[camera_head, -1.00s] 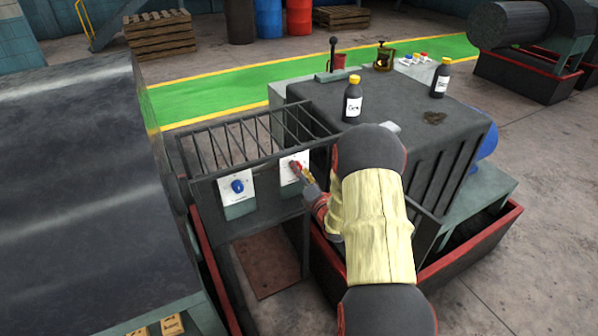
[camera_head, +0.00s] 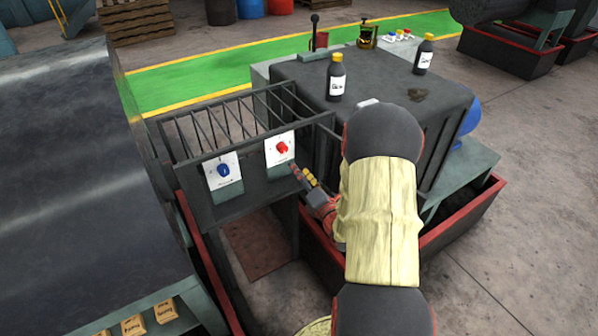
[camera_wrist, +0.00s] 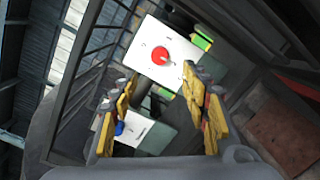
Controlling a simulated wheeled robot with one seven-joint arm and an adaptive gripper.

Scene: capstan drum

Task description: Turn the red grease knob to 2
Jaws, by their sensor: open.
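The red knob (camera_head: 282,148) sits on a white dial plate (camera_head: 271,157) on the right of the grey panel. In the wrist view the red knob (camera_wrist: 160,55) shows on its plate ahead of the fingertips. The plate's marks are too small to read, so I cannot tell the knob's setting. My gripper (camera_head: 300,173) is to the right of and below the red knob, apart from it. In the wrist view its yellow-padded fingers (camera_wrist: 160,88) are spread with nothing between them touching.
A blue knob (camera_head: 223,170) on a second white plate is left of the red one. A barred guard (camera_head: 225,125) runs above the panel. Dark bottles (camera_head: 335,80) stand on the grey machine housing (camera_head: 400,85). A dark drum (camera_head: 60,160) fills the left.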

